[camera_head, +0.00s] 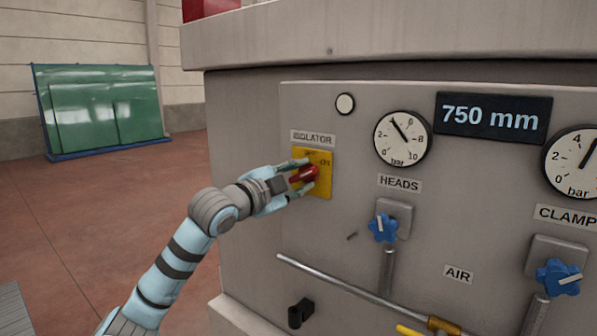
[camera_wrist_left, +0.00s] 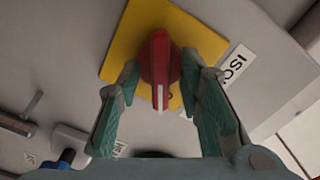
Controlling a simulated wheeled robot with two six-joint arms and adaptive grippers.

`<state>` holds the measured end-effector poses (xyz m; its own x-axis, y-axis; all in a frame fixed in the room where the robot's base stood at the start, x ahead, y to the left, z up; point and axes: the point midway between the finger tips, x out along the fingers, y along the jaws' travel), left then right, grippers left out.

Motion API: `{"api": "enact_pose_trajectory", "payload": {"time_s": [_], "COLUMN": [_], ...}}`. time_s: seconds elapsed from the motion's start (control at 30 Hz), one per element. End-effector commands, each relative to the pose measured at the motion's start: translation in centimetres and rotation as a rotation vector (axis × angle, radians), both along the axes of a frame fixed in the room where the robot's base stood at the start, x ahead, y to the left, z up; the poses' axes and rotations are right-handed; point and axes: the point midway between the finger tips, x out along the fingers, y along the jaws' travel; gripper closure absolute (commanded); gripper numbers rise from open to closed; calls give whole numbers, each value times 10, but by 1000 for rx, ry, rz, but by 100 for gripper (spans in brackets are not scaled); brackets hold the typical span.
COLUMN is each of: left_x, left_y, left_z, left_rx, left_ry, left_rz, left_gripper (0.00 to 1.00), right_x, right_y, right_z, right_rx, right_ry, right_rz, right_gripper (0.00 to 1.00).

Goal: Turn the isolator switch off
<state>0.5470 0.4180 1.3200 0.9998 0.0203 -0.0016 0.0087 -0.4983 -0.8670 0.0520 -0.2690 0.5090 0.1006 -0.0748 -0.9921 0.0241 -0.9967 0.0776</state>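The isolator switch is a red knob (camera_head: 306,173) on a yellow plate (camera_head: 321,187), under the ISOLATOR label (camera_head: 313,138) on the grey panel. Small markings show on the plate's upper part; ON is at its right. The knob's handle appears turned toward the right. My left gripper (camera_head: 304,174) is at the switch, one finger above the knob and one below. My right gripper is not in view.
To the right are a gauge (camera_head: 402,139), a blue HEADS valve knob (camera_head: 383,228), a 750 mm display (camera_head: 493,117) and a blue CLAMP knob (camera_head: 558,277). A metal rod (camera_head: 340,287) and a black knob (camera_head: 300,313) sit below. Open floor lies left.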

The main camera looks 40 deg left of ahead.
Motion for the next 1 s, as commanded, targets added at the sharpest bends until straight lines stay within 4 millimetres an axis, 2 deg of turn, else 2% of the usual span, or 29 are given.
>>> {"api": "enact_pose_trajectory", "payload": {"time_s": [0.13, 0.33, 0.37, 0.73, 1.0], "left_x": [0, 0, 0, 0, 0], "left_y": [0, 0, 0, 0, 0], "left_z": [0, 0, 0, 0, 0], "left_rx": [0, -1, -1, -29, -164], "left_ry": [0, -1, -1, -1, -2], "left_rz": [0, -1, -1, -1, 0], "left_gripper": [67, 99, 100, 100, 100], "right_x": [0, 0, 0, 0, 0], "right_y": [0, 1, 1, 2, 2], "right_z": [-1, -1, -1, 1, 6], "right_rx": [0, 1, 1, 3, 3], "right_ry": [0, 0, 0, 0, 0], "right_rz": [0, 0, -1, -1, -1], "right_gripper": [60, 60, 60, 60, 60]}}
